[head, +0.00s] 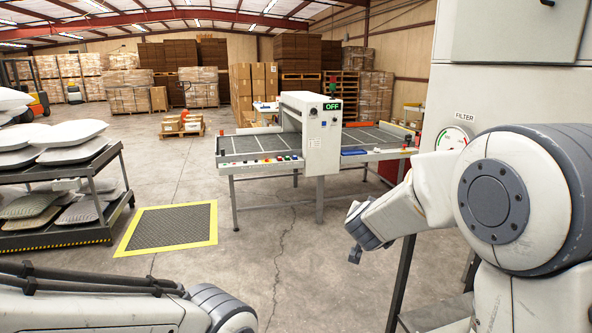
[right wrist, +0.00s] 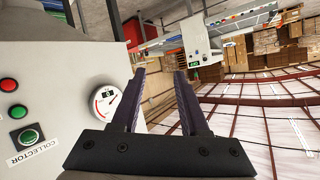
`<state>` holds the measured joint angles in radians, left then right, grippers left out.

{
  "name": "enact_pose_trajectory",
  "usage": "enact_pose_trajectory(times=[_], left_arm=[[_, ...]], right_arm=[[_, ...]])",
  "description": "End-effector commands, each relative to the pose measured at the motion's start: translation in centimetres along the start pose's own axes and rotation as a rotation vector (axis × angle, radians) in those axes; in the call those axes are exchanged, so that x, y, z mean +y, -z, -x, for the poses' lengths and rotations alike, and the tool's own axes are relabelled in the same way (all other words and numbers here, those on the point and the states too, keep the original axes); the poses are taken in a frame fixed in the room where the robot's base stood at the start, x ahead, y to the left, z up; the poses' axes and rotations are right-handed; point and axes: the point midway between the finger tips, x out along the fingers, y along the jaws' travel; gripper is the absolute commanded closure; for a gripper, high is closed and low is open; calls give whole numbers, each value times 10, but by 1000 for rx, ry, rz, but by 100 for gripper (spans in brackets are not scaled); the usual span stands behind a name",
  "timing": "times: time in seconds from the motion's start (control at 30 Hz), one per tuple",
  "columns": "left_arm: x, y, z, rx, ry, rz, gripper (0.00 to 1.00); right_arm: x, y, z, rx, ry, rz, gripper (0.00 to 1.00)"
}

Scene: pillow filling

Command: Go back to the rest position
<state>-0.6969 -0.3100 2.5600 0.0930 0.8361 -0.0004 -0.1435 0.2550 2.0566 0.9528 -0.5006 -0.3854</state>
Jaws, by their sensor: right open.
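My right arm comes in from the right in the head view, bent, with its wrist end and a dark finger (head: 355,254) pointing down and left over open floor. In the right wrist view my right gripper (right wrist: 162,74) is open, with two dark fingers apart and nothing between them. The wrist view shows a grey cabinet (right wrist: 60,75) with a gauge (right wrist: 107,99), buttons and a label reading COLLECTOR just left of the fingers, with no clear contact. My left arm lies across the bottom left of the head view; its gripper is not in view.
A tall machine with a FILTER gauge (head: 452,139) stands close behind my right arm. A conveyor machine (head: 310,130) with an OFF display stands mid-floor. A rack (head: 70,238) of pillows is at left. A yellow-edged mat (head: 170,228) and bare floor lie between.

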Motion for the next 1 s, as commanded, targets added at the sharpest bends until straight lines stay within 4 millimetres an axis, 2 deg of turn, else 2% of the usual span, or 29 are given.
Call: enact_pose_trajectory(times=[0.03,0.13,0.2,0.27,0.3,0.37,0.43,0.5,0.6,0.7,0.8,0.9,1.0], left_arm=[[0,0,0,0,0,0,100],[0,0,0,0,0,0,100],[0,0,0,0,0,0,100],[0,0,0,0,0,0,100],[0,0,0,0,0,0,100],[0,0,0,0,0,0,100],[0,0,0,0,0,0,100],[0,0,0,0,0,0,100],[0,0,0,0,0,0,100],[0,0,0,0,0,0,100],[0,0,0,0,0,0,100],[0,0,0,0,0,0,100],[0,0,0,0,0,0,100]], right_arm=[[-29,-21,21,-78,96,41,56],[-68,-70,67,-250,255,135,56],[-85,-104,105,-375,350,213,56],[-91,-134,139,-483,417,287,56],[-91,-153,164,-557,456,342,56],[-85,-180,200,-666,502,431,56],[-68,-209,242,-792,537,545,56],[-43,-231,280,-907,549,662,56],[-1,-250,320,-1035,534,821,56],[34,-258,345,-1120,501,942,56],[57,-260,357,-1166,470,1017,56],[66,-260,361,-1183,454,1047,56],[67,-260,361,-1186,452,1049,56]])
